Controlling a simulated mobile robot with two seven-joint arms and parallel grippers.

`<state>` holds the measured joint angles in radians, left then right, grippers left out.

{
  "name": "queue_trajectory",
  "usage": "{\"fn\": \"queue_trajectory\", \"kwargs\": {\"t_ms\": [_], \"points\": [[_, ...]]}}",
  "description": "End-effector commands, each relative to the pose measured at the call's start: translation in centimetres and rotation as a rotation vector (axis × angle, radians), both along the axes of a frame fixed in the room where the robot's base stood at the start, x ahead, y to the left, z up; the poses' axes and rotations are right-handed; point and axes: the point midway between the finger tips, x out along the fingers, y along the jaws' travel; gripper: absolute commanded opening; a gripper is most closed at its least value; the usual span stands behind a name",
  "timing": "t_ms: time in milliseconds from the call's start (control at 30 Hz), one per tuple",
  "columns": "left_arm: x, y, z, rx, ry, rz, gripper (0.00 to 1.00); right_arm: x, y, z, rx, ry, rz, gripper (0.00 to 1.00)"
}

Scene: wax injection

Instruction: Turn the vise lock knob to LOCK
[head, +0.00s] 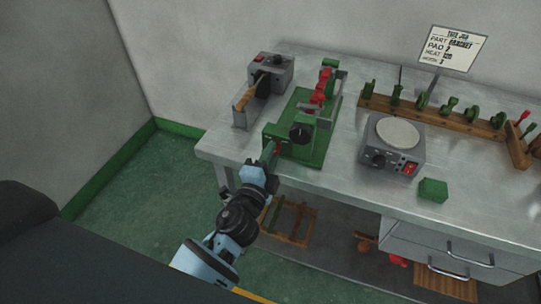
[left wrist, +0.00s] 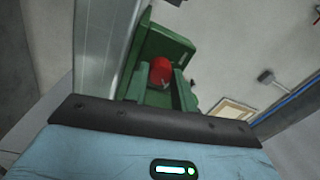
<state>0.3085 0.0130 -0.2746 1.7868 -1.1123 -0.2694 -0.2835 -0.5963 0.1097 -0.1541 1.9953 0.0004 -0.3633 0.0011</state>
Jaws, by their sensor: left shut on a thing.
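The green vise (head: 318,150) stands on the bench near its front left edge, with a black round knob (head: 300,132) and red parts (head: 322,88) on top. A small red knob is on its front face, mostly hidden by my gripper in the head view. The left wrist view shows this red lock knob (left wrist: 160,72) with a pale mark, against the green vise face. My left gripper (head: 268,155) reaches up from the floor side to the vise front. Its fingers are shut on the red knob, one on each side. I cannot read any lock label.
A grey box with a wooden-handled tool (head: 251,93) stands left of the vise. A grey hot plate (head: 396,150), a green block (head: 433,190) and a wooden tool rack (head: 430,115) are to the right. A sign (head: 459,47) stands behind. Drawers (head: 440,245) hang below the bench.

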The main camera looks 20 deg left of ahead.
Motion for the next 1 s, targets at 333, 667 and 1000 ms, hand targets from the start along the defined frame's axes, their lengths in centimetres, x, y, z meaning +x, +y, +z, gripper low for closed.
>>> {"fn": "queue_trajectory", "kwargs": {"t_ms": [333,667,1000], "points": [[0.02,-0.02,0.07,0.023,-0.002,-0.001,0.03,-0.35,-0.02,-0.03,0.000,0.006,0.000,0.36],[0.02,-0.01,0.05,0.022,-0.002,-0.001,0.44,-0.69,-0.03,-0.09,0.000,0.012,0.000,0.36],[0.00,-0.01,-0.03,0.020,0.000,0.000,0.48,-0.34,-0.02,-0.03,-0.001,0.006,0.000,0.36]]}}
